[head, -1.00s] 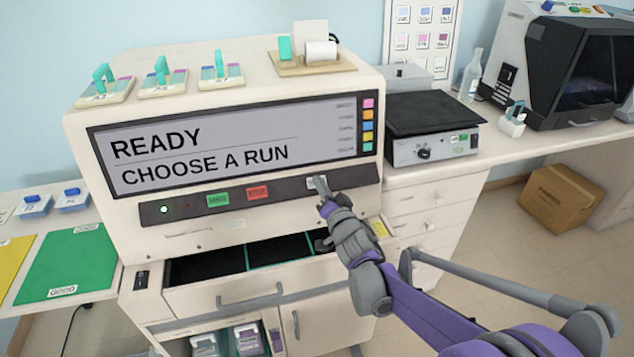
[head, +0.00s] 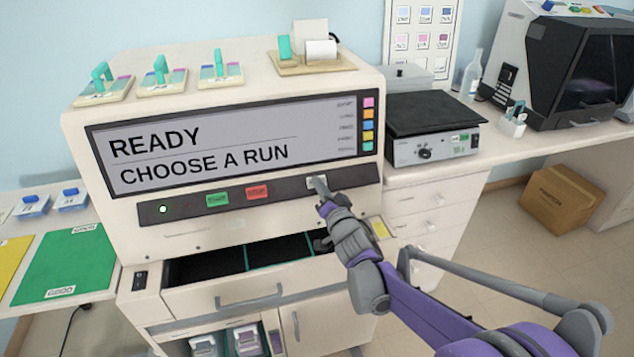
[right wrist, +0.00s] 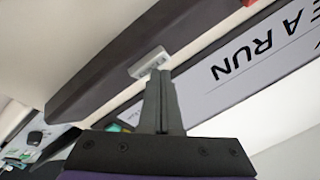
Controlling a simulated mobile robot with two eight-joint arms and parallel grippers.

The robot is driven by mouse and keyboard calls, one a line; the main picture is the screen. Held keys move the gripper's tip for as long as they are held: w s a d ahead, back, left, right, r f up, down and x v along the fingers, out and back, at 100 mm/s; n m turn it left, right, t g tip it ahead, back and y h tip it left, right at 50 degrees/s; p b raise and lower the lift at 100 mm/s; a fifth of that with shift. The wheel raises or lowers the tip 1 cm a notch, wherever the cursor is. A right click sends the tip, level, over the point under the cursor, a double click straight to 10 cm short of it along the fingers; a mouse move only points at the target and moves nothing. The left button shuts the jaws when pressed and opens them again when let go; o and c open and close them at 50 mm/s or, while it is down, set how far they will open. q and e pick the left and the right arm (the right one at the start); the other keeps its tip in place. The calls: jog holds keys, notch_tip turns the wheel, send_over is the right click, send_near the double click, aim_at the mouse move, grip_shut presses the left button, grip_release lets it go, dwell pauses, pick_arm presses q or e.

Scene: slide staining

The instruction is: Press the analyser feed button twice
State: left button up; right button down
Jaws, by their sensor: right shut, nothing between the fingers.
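The analyser (head: 230,80) is a large cream machine whose screen (head: 240,140) reads "READY, CHOOSE A RUN". Its dark button strip carries a green button (head: 217,199), a red button (head: 257,192) and a pale grey feed button (head: 314,181) at the right end. My right gripper (head: 319,183) is shut and empty, its fingertips at the pale button and partly covering it. In the right wrist view the shut fingers (right wrist: 160,80) point at the pale button (right wrist: 148,62), their tips at or very near it; contact is unclear. My left gripper is not in view.
An open drawer (head: 215,296) with dark compartments juts out below the strip, under my right forearm. Slide racks (head: 162,80) and a paper roll holder (head: 318,62) stand on top. A hotplate (head: 432,130) stands on the right counter. Floor at right is clear before a cardboard box (head: 562,198).

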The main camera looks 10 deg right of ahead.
dwell(0.5)
jog(key=shift+s+r, duration=0.5)
jog(key=shift+s+d+r+p, duration=0.1)
jog(key=shift+s+r+p, duration=1.15)
jog(key=shift+s+r, duration=0.5)
